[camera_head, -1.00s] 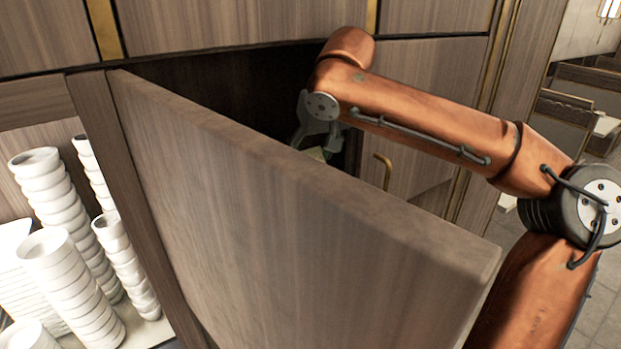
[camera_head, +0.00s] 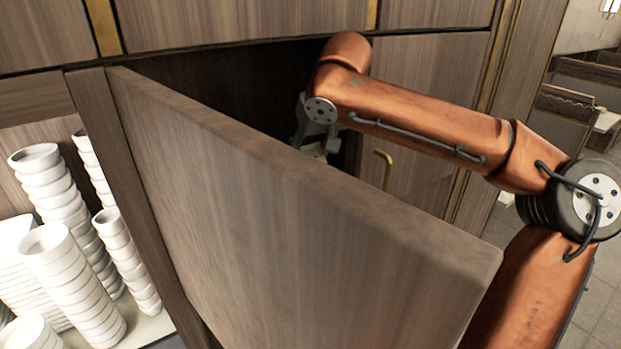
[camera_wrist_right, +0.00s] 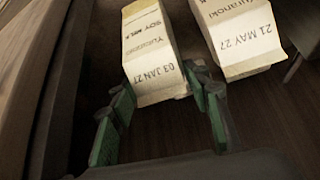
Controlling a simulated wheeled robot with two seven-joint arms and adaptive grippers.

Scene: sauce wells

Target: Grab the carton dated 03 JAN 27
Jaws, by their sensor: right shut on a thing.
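The carton dated 03 JAN 27 (camera_wrist_right: 148,45) is in the right wrist view, pale cream with "SOY MILK" printed on it. My right gripper (camera_wrist_right: 158,84) is shut on this carton, with a green-padded finger on each side of its near end. A second pale carton, dated 21 MAY 27 (camera_wrist_right: 240,38), stands close to its right, near the right finger. In the head view my right gripper (camera_head: 318,142) reaches in behind the cabinet door, and its fingertips and the carton are mostly hidden. My left gripper is not in view.
The open wooden cabinet door (camera_head: 290,215) stands between the head camera and the cabinet inside. Stacks of white cups (camera_head: 75,280) fill an open shelf at the left. A brass handle (camera_head: 384,168) is right of my gripper. A dark wood surface (camera_wrist_right: 270,120) shows below the cartons.

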